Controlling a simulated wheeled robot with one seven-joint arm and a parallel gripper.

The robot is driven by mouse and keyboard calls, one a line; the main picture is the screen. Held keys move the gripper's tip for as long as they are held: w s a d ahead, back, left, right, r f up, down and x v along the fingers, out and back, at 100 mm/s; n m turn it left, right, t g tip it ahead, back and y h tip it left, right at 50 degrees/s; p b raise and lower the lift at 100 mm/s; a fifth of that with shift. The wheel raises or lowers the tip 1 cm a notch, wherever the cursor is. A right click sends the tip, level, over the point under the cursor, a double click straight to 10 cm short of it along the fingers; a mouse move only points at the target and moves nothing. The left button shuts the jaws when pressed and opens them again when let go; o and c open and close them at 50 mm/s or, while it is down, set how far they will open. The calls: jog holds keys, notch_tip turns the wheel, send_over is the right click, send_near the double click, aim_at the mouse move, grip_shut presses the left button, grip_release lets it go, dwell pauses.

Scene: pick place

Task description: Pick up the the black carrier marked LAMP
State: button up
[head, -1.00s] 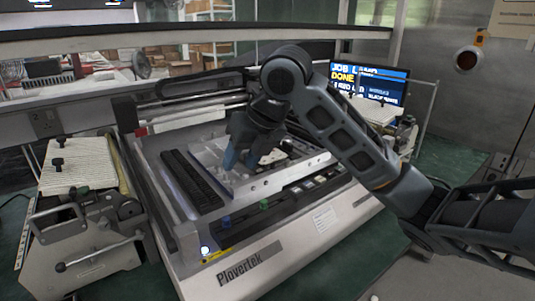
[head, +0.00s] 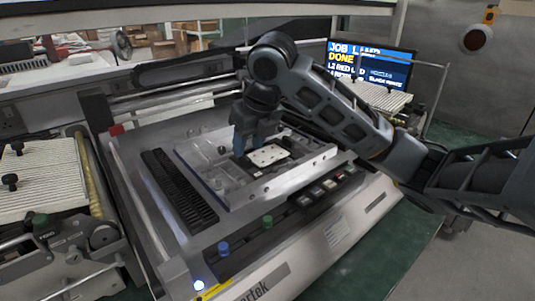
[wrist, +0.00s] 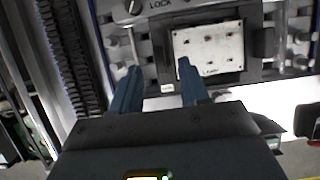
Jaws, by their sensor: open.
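The black carrier (wrist: 159,48) shows in the wrist view as a dark frame around a white board (wrist: 215,50). The board has several small red marks and small lettering that I cannot read surely. In the head view the white board (head: 267,156) lies on the machine's grey fixture plate, with dark carrier parts (head: 296,147) at its right. My gripper (head: 247,140) points down with blue fingers, at the board's left in the picture. In the wrist view its fingers (wrist: 158,72) are apart and empty; the right fingertip overlaps the board's left edge. I cannot tell whether they touch.
A black ribbed strip (head: 180,190) runs along the plate's left. Buttons (head: 330,184) line the machine's front. A monitor (head: 370,65) reading "JOB LAMP" and "DONE" stands behind. Metal posts flank the carrier.

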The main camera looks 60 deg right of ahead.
aim_at(245, 156)
jog(key=shift+x, duration=1.9)
jog(key=shift+c, duration=0.3)
grip_shut()
